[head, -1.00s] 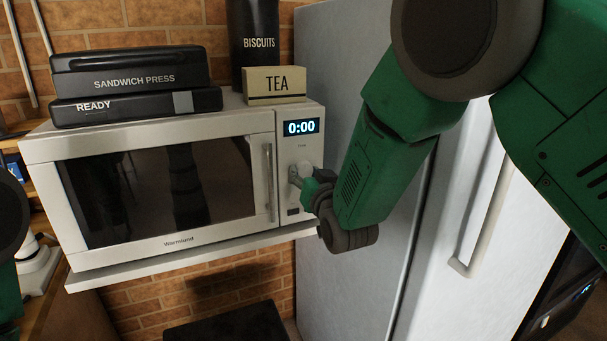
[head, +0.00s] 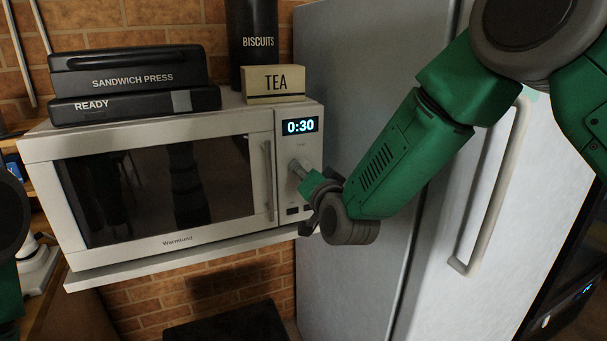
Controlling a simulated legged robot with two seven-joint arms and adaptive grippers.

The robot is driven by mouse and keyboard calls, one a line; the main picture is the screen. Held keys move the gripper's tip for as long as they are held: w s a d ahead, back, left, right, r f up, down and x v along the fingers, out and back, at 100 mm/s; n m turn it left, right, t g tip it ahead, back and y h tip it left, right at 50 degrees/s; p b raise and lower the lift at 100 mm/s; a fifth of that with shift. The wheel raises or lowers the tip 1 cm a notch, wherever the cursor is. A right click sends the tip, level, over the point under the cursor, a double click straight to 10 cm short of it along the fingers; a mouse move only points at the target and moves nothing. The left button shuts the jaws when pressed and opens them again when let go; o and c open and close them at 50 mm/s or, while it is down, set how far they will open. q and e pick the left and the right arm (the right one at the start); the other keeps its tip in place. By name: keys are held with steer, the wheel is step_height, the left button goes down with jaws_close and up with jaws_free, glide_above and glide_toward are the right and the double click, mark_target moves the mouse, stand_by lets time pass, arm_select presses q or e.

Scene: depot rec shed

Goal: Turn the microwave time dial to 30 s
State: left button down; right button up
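The white microwave (head: 88,259) sits on a shelf with its door closed. Its display (head: 300,126) reads 0:30. The time dial (head: 298,166) is below the display, right of the door handle, and is partly covered by my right gripper. My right gripper (head: 303,178) is at the dial, its arm coming in from the upper right. Its fingers are small and partly hidden by the wrist, so I cannot tell whether they are closed on the dial or only touching it. My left gripper is not in view; only part of my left arm shows at the left edge.
A white fridge (head: 345,75) with a long handle (head: 492,190) stands close on the right.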

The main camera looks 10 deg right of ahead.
steer(key=shift+w+d+r, duration=0.1)
steer(key=shift+r, duration=0.1)
steer(key=o, duration=1.1)
steer(key=shift+f, duration=0.15)
steer(key=shift+o, duration=0.2)
steer(key=s+d, duration=0.1)
steer(key=s, duration=1)
steer(key=shift+s+d, duration=0.3)
steer(key=shift+s, duration=0.1)
